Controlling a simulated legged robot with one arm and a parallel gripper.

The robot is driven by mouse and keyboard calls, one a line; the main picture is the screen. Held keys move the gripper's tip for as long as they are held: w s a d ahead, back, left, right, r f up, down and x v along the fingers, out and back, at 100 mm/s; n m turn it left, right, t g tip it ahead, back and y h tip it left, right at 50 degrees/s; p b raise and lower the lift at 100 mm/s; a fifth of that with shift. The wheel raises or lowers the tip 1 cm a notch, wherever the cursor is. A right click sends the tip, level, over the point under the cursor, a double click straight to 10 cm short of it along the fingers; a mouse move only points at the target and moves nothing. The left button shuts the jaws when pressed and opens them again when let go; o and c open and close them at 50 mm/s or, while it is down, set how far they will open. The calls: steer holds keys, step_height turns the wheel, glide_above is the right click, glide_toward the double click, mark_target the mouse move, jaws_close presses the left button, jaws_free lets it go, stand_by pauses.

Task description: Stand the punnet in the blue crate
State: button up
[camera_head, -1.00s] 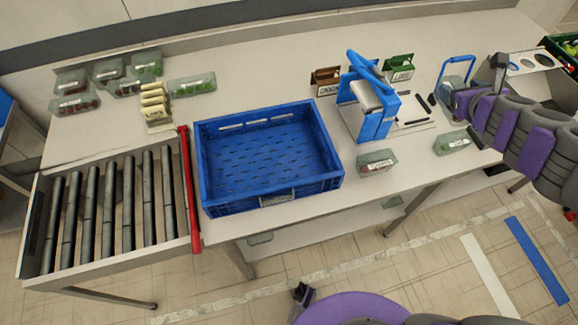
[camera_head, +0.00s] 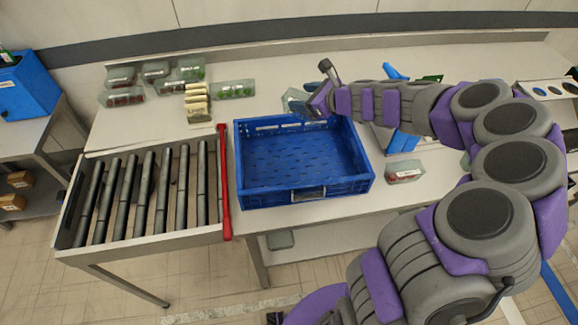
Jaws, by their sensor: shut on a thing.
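The blue crate (camera_head: 239,165) stands empty on the table, right of the roller conveyor. My gripper (camera_head: 308,103) is at the crate's back edge, reaching in from the right. It is shut on a clear punnet (camera_head: 293,98), which shows partly at its left side. The punnet appears over or just behind the crate's back rim; its height and tilt are hard to tell. The fingers and the rest of the punnet are partly hidden. Another punnet (camera_head: 405,172), with a white label and reddish contents, sits on the table right of the crate.
Several filled punnets (camera_head: 124,97) and a stack of cream packs (camera_head: 196,103) stand at the back left. A red bar (camera_head: 223,180) edges the roller conveyor (camera_head: 150,190). My arm hides much of the blue stand (camera_head: 396,72) and the table's right side.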

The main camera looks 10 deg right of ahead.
steer(key=s+f+n+g+y, duration=0.1)
steer(key=f+n+g, duration=0.1)
steer(key=a+f+n+g+y+b, duration=0.1)
steer(key=f+n, duration=0.1)
steer(key=f, duration=0.1)
steer(key=s+f+n+g+y+b, duration=0.1)
steer(key=f+n+g+y, duration=0.1)
steer(key=f, duration=0.1)
steer(key=shift+s+a+g, duration=0.15)
steer(key=shift+s+g, duration=0.15)
steer(key=shift+s, duration=0.05)
steer(key=n+b, duration=0.1)
steer(key=b, duration=0.2)
glide_above(299, 164)
step_height(299, 164, down, 7)
steer(key=shift+a+f+g+b, duration=0.1)
steer(key=shift+f+g+b, duration=0.3)
steer(key=shift+f, duration=1.35)
steer(key=o, duration=1.1)
steer(key=shift+o, duration=0.7)
steer(key=shift+r, duration=0.1)
